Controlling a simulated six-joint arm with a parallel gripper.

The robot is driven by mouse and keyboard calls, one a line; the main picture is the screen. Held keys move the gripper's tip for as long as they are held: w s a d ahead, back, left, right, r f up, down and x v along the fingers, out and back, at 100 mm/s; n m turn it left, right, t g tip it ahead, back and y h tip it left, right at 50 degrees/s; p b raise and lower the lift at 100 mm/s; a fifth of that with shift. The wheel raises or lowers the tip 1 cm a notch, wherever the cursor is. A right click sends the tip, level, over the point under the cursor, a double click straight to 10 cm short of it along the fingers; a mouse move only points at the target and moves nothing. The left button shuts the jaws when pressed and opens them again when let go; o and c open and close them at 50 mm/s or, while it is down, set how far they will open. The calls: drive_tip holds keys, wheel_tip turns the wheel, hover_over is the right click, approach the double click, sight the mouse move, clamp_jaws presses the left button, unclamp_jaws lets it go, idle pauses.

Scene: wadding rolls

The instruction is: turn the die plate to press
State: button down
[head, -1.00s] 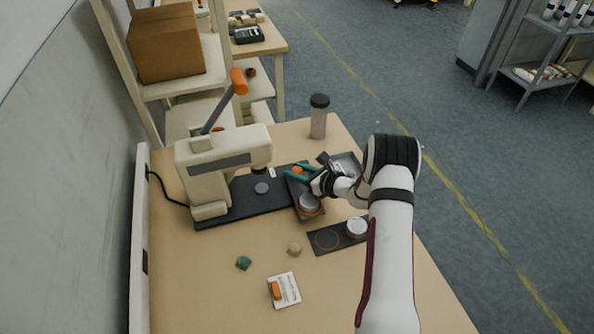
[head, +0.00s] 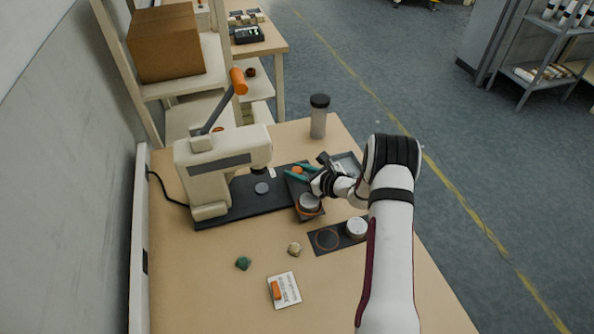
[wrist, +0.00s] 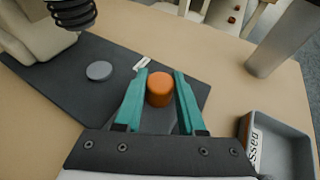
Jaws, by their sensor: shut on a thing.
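The press (head: 205,175) is a cream machine on a dark base (head: 235,205), with a raised lever ending in an orange grip (head: 238,80). A grey disc (head: 262,188) lies on the base below the press head; it also shows in the wrist view (wrist: 99,71). My gripper hides part of the plate.
A grey tray (wrist: 275,150) stands right of my gripper. A lidded clear jar (head: 318,118) stands behind. A dark mat (head: 326,240) with a round tin (head: 356,228) lies in front. Two small lumps and a white card (head: 288,290) lie nearer on the open table.

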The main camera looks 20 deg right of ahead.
drive_tip(key=shift+m+h, duration=0.4)
drive_tip(key=shift+m, duration=0.1)
drive_tip(key=shift+m+t+h, duration=0.7)
drive_tip(key=shift+m+h, duration=1.1)
drive_tip(key=shift+h, duration=0.3)
drive_tip(key=shift+m+h, duration=0.9)
drive_tip(key=shift+h, duration=0.1)
drive_tip(key=shift+m+h, duration=0.6)
drive_tip(key=shift+h, duration=0.2)
drive_tip(key=c, duration=0.5)
unclamp_jaws()
